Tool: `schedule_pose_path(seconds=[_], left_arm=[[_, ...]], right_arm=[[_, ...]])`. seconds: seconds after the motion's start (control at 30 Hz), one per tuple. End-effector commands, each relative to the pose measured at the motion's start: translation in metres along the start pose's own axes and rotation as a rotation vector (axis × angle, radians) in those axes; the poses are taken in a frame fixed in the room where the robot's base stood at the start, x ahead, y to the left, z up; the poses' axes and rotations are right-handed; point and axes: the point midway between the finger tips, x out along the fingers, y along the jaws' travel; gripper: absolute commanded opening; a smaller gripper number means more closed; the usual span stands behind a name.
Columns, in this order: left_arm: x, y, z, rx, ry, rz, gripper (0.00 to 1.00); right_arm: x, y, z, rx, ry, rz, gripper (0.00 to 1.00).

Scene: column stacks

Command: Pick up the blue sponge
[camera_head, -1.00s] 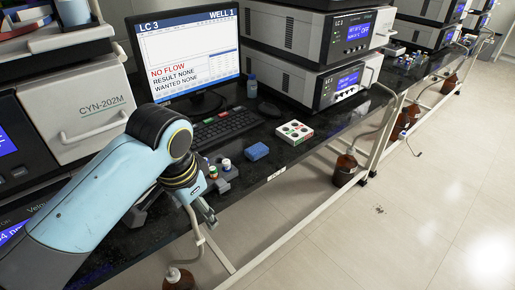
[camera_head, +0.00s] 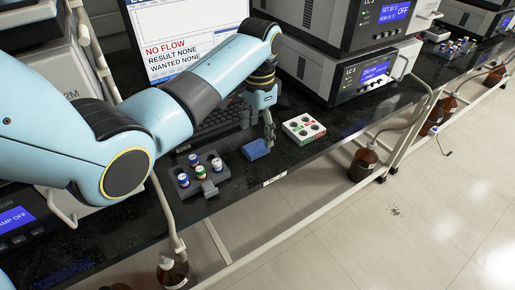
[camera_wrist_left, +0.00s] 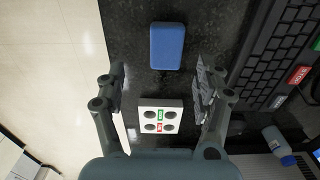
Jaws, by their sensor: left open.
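The blue sponge (camera_head: 256,149) lies flat on the black bench top near its front edge. In the left wrist view the sponge (camera_wrist_left: 167,46) is at the top middle, beyond the fingertips and roughly in line with the gap between them. My left gripper (camera_head: 267,128) points down above the bench at the sponge's right side, close to it. In the left wrist view its two fingers (camera_wrist_left: 157,80) are spread apart with nothing held between them. I cannot tell the exact height over the bench. My right gripper does not show.
A white block with round wells (camera_head: 304,128) sits right of the sponge, below the gripper in the wrist view. A dark rack with several capped vials (camera_head: 198,171) stands left. The keyboard (camera_head: 218,117) and monitor (camera_head: 190,30) are behind. The bench's front edge is close.

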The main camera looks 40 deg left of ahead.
Motion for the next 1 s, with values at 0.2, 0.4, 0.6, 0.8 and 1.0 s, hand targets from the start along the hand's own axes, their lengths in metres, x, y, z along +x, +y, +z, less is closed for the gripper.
schedule_pose_path(seconds=[0.2,0.4,0.6,0.8,1.0], left_arm=[[0.021,-0.004,0.003,-0.001,-0.002,-0.001,0.70],[0.052,-0.008,0.004,0.000,-0.001,0.000,0.70],[0.059,-0.008,0.004,0.000,0.002,-0.002,0.70],[0.058,-0.008,0.004,0.000,0.001,-0.002,0.60],[0.058,-0.008,0.004,0.000,0.001,-0.002,0.34]], right_arm=[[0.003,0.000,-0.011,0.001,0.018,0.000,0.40],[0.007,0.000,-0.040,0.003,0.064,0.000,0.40],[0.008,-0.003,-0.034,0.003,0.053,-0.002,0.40],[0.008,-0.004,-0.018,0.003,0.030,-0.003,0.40],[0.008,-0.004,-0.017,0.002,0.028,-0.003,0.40]])
